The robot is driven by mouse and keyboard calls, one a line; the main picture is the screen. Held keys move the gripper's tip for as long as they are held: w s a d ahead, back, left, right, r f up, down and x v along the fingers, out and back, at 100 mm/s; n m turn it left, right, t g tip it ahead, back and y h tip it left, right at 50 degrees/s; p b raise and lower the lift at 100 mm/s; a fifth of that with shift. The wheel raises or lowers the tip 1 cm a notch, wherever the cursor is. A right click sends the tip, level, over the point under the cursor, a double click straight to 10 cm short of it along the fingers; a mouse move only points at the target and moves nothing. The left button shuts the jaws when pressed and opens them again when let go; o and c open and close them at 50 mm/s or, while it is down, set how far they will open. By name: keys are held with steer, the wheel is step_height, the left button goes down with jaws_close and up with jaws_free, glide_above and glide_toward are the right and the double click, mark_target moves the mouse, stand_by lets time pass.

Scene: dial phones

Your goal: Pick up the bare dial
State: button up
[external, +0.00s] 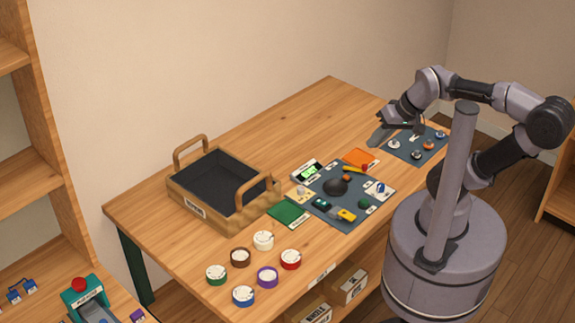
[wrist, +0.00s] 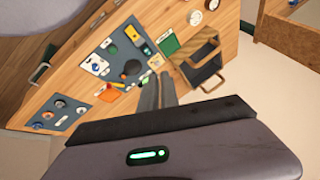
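I cannot tell for sure which piece is the bare dial. Several small round pieces (external: 429,145) in white, red and dark tones sit on the right-hand dark mat, and they also show in the wrist view (wrist: 60,104). A white and blue piece (external: 380,188) and a small pale piece (external: 302,193) lie at the middle mat's edges. My gripper (external: 377,134) hangs above the table near the right mat, apart from the pieces. Its two dark fingers (wrist: 158,92) stand close together in the wrist view, and I see nothing held. Their exact gap is unclear.
The middle mat (external: 325,209) holds tools and a dark round bowl. A wooden tray with handles (external: 190,206) stands left, beside a green card (external: 288,213). Several coloured round pieces (external: 263,240) lie at the front left. The back of the table is clear.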

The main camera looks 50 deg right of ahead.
steer(key=o, duration=1.5)
steer(key=shift+c, duration=0.2)
